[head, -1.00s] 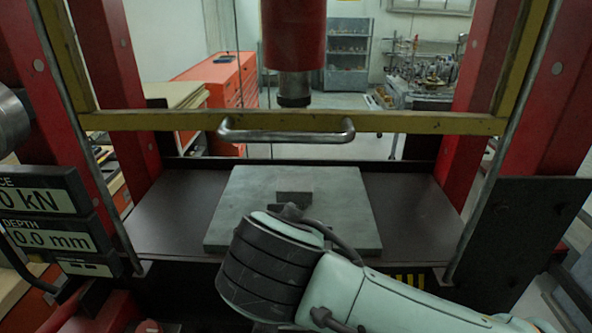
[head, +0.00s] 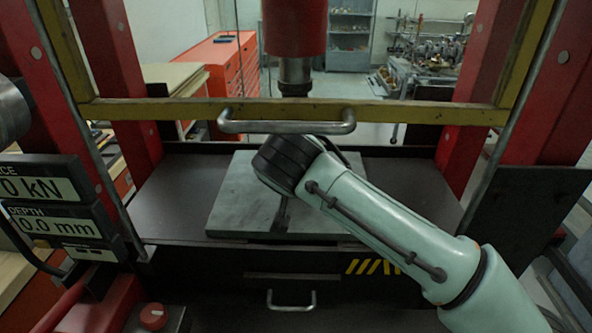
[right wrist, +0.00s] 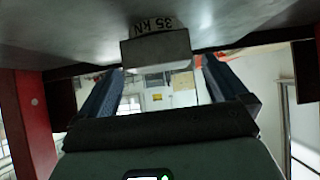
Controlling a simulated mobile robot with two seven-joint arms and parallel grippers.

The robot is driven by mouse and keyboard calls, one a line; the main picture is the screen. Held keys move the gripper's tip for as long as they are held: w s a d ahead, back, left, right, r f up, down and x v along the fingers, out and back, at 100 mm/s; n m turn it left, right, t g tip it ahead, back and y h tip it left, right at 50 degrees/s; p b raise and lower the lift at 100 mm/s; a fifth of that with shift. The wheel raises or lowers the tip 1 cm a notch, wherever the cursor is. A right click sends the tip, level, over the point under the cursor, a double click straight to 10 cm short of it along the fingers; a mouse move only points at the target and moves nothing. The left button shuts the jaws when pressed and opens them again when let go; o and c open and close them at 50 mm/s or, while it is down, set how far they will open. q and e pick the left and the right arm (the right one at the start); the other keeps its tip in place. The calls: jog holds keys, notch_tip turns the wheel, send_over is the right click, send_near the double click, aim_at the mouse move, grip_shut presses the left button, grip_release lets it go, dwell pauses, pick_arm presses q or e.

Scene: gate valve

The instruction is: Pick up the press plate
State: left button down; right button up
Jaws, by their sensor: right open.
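The press plate is a flat grey square slab (head: 235,195) lying on the dark press bed. My right arm reaches over it from the right in the head view and covers its middle; the right fingers are hidden there. In the right wrist view the picture is turned over, with the grey plate surface (right wrist: 70,40) along the top. A small grey block (right wrist: 158,50) stands out from it, beside a "35 kN" marking. My right gripper (right wrist: 160,70) is open, its two dark fingers on either side of the block in the picture; contact cannot be told. My left gripper is not in view.
A yellow crossbar (head: 400,115) with a metal handle (head: 287,127) spans the frame above the plate. The red press ram (head: 294,30) hangs behind it. Red posts stand at both sides. A display (head: 55,225) is at the left. The bed right of the plate is clear.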

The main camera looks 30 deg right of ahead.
jog(key=x, duration=0.3)
jog(key=shift+w+d, duration=0.1)
jog(key=shift+w, duration=0.05)
jog(key=c, duration=1.7)
jog(key=shift+r, duration=0.15)
grip_shut()
